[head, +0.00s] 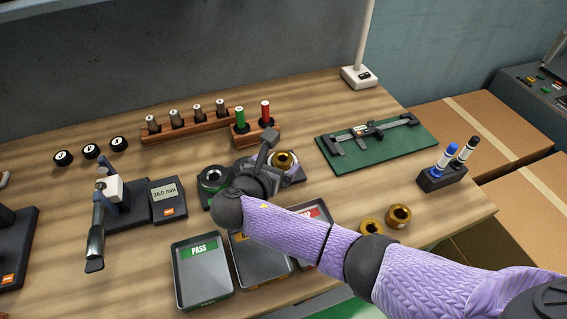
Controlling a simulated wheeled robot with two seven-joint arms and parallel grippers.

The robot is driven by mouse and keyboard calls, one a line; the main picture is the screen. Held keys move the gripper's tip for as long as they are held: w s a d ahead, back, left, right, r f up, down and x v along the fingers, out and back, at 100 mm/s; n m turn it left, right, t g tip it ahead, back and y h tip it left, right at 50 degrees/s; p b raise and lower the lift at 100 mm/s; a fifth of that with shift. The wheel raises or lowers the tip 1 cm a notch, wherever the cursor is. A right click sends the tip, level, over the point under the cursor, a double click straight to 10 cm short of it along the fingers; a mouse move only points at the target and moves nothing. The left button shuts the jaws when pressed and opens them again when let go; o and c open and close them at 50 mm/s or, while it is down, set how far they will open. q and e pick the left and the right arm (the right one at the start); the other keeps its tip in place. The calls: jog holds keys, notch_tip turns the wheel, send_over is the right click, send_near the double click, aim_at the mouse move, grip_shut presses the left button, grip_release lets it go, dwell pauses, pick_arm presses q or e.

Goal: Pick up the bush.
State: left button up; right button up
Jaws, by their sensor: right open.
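A brass bush (283,160) sits on the right seat of a dark fixture (291,180) in the middle of the table. Two more brass bushes stand loose at the front right, one (371,227) a little left of the other (398,215). My right gripper (268,150) is open, just left of the bush on the fixture. Its wrist hides the middle of the fixture, and I cannot tell whether a finger touches the bush. My left gripper is not in view.
A ring gauge (212,177) sits on the fixture's left seat. Trays, one marked PASS (201,270), lie in front, partly under my right arm. Behind stand a wooden pin rack (187,128) and red and green plug gauges (266,115). A caliper (372,131) lies on a green mat.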

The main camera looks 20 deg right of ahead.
jog(key=shift+w+d+f, duration=0.55)
jog(key=shift+w+f, duration=0.1)
jog(key=shift+w+d, duration=0.25)
jog(key=shift+w, duration=0.05)
jog(key=shift+r, duration=0.1)
grip_shut()
